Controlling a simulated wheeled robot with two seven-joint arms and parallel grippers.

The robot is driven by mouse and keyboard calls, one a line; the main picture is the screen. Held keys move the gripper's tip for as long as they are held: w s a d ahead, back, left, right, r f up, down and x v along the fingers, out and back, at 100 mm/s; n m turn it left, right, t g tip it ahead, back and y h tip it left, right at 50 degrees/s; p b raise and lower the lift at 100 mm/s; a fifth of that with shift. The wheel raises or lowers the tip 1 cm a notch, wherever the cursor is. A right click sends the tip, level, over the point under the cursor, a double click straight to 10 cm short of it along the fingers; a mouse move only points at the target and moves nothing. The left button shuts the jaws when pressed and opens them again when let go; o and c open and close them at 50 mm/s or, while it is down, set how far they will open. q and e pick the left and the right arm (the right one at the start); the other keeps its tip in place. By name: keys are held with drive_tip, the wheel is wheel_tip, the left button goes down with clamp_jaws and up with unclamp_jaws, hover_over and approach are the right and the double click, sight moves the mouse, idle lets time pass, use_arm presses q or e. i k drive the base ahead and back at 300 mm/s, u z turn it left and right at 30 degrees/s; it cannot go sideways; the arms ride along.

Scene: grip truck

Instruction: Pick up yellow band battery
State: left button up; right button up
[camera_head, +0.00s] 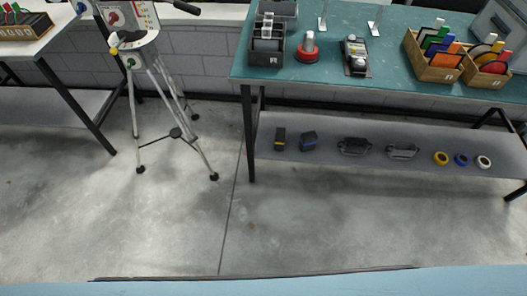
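A small dark battery (280,136) with a yellow band near its bottom stands on the lower shelf (350,175) of the teal-topped table, near the shelf's left end. To its right stands a similar dark battery with a blue band (309,139). A clear gap separates the two. Neither of my grippers shows in this view.
Further right on the shelf lie dark handled items (355,147) and tape rolls (440,158). The table's left leg (248,135) stands left of the batteries. A tripod (170,110) stands further left. The concrete floor (320,228) in front is clear.

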sight(279, 141)
drive_tip(key=u, duration=0.4)
drive_tip(key=k, duration=0.9)
drive_tip(key=z, duration=0.75)
drive_tip(key=i, duration=0.9)
drive_tip(key=z, duration=0.35)
drive_tip(key=i, duration=1.15)
drive_tip(key=u, duration=1.2)
drive_tip(key=i, duration=0.3)
drive_tip(key=u, duration=0.35)
